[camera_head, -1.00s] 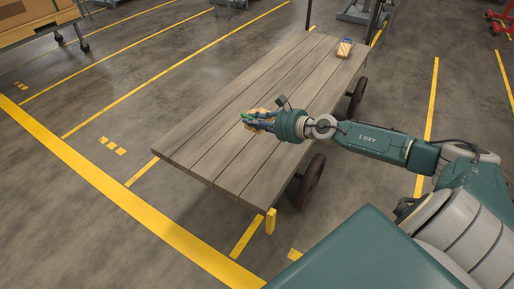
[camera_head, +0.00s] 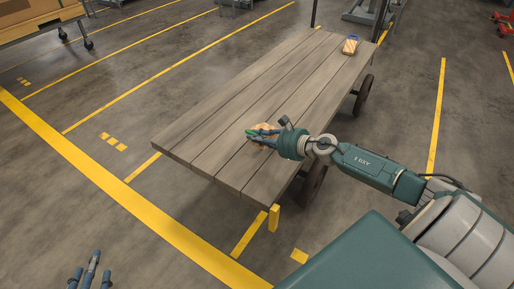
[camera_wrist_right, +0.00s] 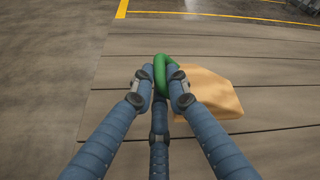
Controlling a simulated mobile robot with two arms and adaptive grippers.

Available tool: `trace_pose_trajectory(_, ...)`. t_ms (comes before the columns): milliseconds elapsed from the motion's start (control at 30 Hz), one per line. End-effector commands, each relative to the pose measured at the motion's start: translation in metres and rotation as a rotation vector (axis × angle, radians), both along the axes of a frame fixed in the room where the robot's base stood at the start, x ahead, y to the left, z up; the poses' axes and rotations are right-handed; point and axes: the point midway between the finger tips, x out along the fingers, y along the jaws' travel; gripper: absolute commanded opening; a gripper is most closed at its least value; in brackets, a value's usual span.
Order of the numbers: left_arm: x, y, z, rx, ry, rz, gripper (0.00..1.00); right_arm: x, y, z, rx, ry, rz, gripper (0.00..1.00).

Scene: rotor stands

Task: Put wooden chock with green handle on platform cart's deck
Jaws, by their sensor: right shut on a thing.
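The wooden chock (camera_wrist_right: 212,97) with its green handle (camera_wrist_right: 161,68) is at the near part of the platform cart's deck (camera_head: 215,135). In the right wrist view my right gripper (camera_wrist_right: 160,80) is shut on the green handle, and the wooden body is to the right of the fingers, at or just over the planks. I cannot tell whether it touches them. In the head view my right gripper (camera_head: 262,134) partly hides the chock (camera_head: 259,129). My left gripper (camera_head: 88,272) shows at the bottom left with its fingers spread, empty, above the floor.
Another wooden chock with a blue handle (camera_head: 350,46) stands at the deck's far right corner. The deck between the two chocks is bare. The cart has dark wheels (camera_head: 313,184) on its right side. A wooden crate on a trolley (camera_head: 40,20) is at the top left.

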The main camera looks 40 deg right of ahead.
Motion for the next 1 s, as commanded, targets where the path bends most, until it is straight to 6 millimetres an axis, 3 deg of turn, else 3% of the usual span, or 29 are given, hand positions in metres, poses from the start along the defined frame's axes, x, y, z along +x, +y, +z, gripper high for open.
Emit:
trace_pose_trajectory(233,0.013,-0.006,0.02,-0.024,-0.1,-0.007,0.4,0.001,0.0,-0.009,0.001,-0.004,-0.001,0.0)
trace_pose_trajectory(500,0.035,-0.019,0.079,-0.088,-0.366,-0.024,0.4,0.001,0.0,-0.033,0.001,-0.003,-0.002,0.0)
trace_pose_trajectory(633,0.037,-0.023,0.098,-0.11,-0.447,-0.03,0.4,0.001,0.0,-0.039,0.001,-0.003,-0.002,0.0)
trace_pose_trajectory(1000,0.038,-0.024,0.106,-0.116,-0.476,-0.031,0.4,0.001,0.0,-0.04,0.0,-0.004,0.0,0.0)
